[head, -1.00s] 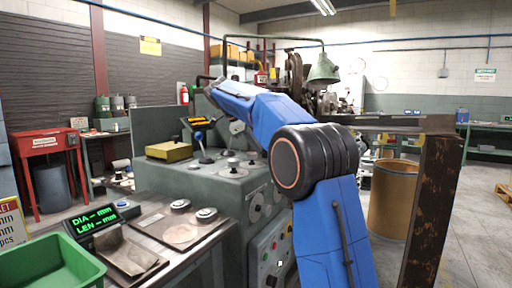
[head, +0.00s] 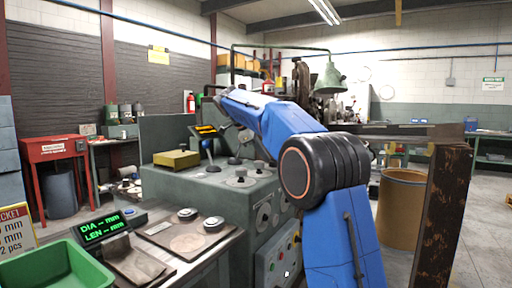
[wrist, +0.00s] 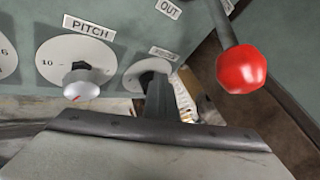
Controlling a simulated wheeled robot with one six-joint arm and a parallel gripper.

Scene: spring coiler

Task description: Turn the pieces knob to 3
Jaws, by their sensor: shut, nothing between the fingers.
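In the wrist view, a white dial (wrist: 147,67) with a small label, blurred but seemingly reading PIECES, sits on the grey-green panel. My gripper (wrist: 160,98) is shut and empty, its dark fingers in front of this dial, hiding its lower part and the knob's setting. I cannot tell whether the fingers touch the knob. The PITCH knob (wrist: 78,84), silver with a red mark, is left of it on its own white dial. In the head view, the green coiler (head: 215,200) stands in front of me; my arm hides part of it, and my gripper is not clearly visible there.
A lever with a red ball (wrist: 241,69) sticks out right of the dial, near an OUT label (wrist: 169,8). In the head view, a green bin (head: 55,268) and a DIA/LEN display (head: 103,228) are at lower left. A rusty post (head: 440,220) stands close on the right.

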